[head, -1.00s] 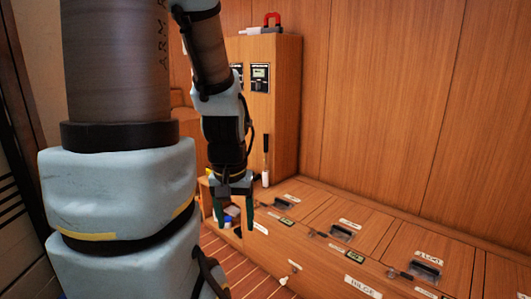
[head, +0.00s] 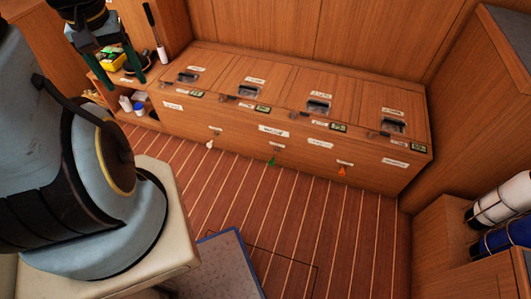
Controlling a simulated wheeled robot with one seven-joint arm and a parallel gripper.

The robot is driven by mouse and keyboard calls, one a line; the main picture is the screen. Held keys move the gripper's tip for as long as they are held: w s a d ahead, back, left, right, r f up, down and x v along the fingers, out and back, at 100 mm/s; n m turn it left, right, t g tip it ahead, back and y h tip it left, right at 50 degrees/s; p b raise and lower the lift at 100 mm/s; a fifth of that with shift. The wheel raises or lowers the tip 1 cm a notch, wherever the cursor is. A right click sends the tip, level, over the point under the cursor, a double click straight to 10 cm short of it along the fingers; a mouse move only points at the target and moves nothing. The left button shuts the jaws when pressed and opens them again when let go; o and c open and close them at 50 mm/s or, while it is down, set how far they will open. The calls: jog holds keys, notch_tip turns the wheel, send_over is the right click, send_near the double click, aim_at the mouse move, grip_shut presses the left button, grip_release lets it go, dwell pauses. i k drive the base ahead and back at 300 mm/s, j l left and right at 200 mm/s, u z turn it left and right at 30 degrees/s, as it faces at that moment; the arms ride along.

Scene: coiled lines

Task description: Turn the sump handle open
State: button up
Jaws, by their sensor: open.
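A long wooden bench (head: 235,126) has several lids on top, each with a dark recessed handle. These include the left lid handle (head: 187,76), two middle lid handles (head: 248,91) and (head: 318,106), and the right lid handle (head: 392,125). Small pulls with a white tag (head: 210,144), a green tag (head: 272,160) and an orange tag (head: 342,170) are on its front. The labels are too small to read, so I cannot tell which handle is the sump's. My gripper (head: 123,84) is open, at the upper left beyond the bench's left end, apart from the handles.
A low shelf (head: 112,92) with small containers and a yellow item lies by my gripper. White and blue rolls (head: 500,202) sit at right. The striped floor (head: 240,205) before the bench is clear.

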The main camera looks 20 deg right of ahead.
aim_at(230, 96)
jog(key=i+l+u, duration=0.4)
jog(key=l, duration=0.35)
jog(key=i+l+u, duration=0.2)
jog(key=l, duration=0.25)
jog(key=i, duration=0.1)
